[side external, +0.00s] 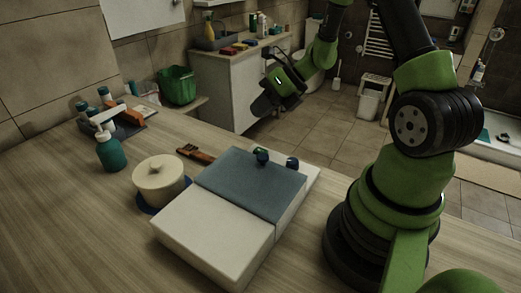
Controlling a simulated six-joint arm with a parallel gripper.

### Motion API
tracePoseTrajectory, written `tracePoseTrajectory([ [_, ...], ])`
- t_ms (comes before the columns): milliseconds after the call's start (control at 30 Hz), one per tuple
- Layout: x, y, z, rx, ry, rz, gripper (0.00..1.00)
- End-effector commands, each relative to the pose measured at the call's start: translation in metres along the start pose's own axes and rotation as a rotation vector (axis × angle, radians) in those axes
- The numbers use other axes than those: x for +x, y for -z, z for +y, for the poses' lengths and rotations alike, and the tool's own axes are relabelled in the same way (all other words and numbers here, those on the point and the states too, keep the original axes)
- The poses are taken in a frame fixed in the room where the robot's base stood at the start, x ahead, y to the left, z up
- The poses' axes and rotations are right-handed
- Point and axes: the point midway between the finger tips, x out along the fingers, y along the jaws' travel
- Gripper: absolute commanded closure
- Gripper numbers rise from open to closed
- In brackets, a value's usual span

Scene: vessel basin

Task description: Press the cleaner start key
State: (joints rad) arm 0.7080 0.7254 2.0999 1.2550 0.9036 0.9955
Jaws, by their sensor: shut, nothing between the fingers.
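A low white box (210,232) with a blue-grey panel (250,181) on its upper part lies on the wooden counter; it looks like the cleaner. Two small dark knobs or keys stand at its far edge, one teal-dark (261,156) and one dark blue (292,163). I cannot tell which is the start key, and no label is readable. My gripper (262,106) is shut and empty. It hangs in the air above and beyond the box, apart from it, pointing down and left.
A cream lidded pot (160,180) on a blue mat stands left of the box. A brown brush (195,153) lies behind it. A teal pump bottle (110,152), a green basket (178,85) and a rack (112,122) stand further left. The counter's front left is clear.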

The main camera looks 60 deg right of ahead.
Motion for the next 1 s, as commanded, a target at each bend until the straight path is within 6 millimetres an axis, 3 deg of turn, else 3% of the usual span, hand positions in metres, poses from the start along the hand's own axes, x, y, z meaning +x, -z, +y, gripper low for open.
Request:
tracePoseTrajectory([
  [500, 0.046, 0.034, -0.034, 0.000, 0.000, 0.002, 1.00],
  [1000, 0.051, 0.038, -0.038, -0.002, 0.001, 0.001, 1.00],
])
